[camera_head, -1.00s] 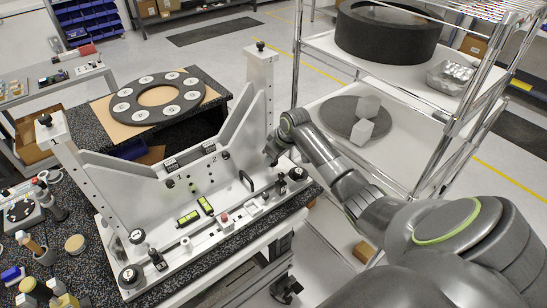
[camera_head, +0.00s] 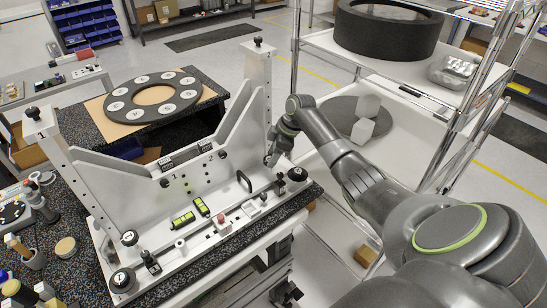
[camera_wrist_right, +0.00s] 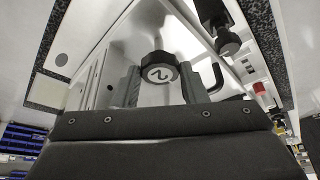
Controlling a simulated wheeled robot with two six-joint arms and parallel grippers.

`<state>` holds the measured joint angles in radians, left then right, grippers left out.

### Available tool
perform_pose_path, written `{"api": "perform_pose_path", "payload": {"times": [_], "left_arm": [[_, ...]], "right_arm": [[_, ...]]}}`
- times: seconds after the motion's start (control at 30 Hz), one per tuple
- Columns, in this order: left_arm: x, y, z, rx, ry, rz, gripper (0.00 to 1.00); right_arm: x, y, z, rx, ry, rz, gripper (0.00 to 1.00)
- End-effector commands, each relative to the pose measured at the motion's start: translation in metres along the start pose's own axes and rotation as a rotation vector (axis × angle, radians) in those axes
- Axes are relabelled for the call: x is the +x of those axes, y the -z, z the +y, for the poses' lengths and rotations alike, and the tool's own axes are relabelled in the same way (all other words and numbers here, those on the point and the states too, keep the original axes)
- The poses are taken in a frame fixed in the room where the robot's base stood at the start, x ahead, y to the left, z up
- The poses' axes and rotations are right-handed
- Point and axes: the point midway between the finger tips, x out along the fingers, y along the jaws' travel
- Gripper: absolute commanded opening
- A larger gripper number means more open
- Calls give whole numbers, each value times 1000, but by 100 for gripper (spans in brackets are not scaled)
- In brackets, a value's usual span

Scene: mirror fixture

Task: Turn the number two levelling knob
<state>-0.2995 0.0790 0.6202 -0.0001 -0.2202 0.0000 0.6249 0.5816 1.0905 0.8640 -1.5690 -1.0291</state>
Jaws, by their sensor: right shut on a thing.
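The number two levelling knob (camera_wrist_right: 160,72) is black with a white face marked 2. In the right wrist view it sits between the two fingers of my right gripper (camera_wrist_right: 161,88), which is shut on it. In the head view my right gripper (camera_head: 272,160) is at the right end of the white mirror fixture (camera_head: 108,178), by the foot of the right post, and hides the knob there. A similar knob marked 1 (camera_head: 130,238) stands at the fixture's left end. My left gripper does not show.
A black knob (camera_head: 297,174) stands just right of my right gripper, and a black handle (camera_head: 244,181) lies to its left. Two yellow-green levels (camera_head: 183,220) sit on the fixture base. A wire shelf (camera_head: 400,85) stands close behind my right arm.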

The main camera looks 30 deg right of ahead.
Motion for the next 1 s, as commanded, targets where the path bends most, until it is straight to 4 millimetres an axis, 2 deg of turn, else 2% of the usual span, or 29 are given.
{"api": "perform_pose_path", "payload": {"times": [0.5,0.53,0.7,1.0], "left_arm": [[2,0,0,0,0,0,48],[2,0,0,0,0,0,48],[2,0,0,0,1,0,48],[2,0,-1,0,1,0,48]], "right_arm": [[0,1,0,-20,9,1,16],[0,1,0,-20,9,1,40],[0,1,0,-20,9,1,61],[-1,0,0,-19,8,0,61]]}}
